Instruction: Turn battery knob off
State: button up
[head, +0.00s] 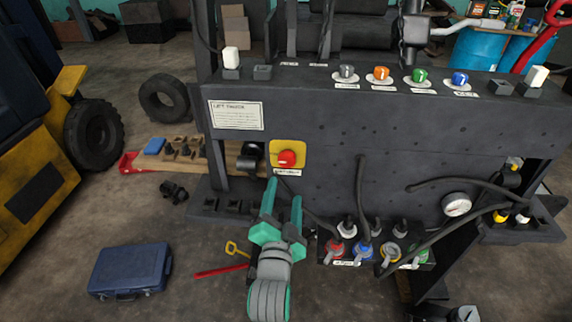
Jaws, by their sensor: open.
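The battery knob (287,159) is red and sits on a yellow square plate (275,149) with a small label under it. It is on the dark front panel (330,150) of the forklift, left of the middle. My gripper (283,182) has green fingers that are open and point up toward the knob from below. The fingertips show just under the knob, with nothing between them. I cannot tell how far the fingertips are from the panel in depth. The knob's exact turn position is too small to read.
Coloured knobs (381,73) line the panel's top. A hose block (345,264) with cables is right of my gripper, with a gauge (457,205) farther right. A blue case (130,270) and a red bar (221,271) lie on the floor at left. Some floor there is bare.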

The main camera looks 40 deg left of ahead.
aim_at(286, 162)
jog(key=x, duration=0.7)
jog(key=r+x, duration=0.1)
jog(key=x, duration=0.3)
jog(key=shift+s+a, duration=0.1)
jog(key=shift+a, duration=0.3)
jog(key=c, duration=1.1)
jog(key=shift+o, duration=0.2)
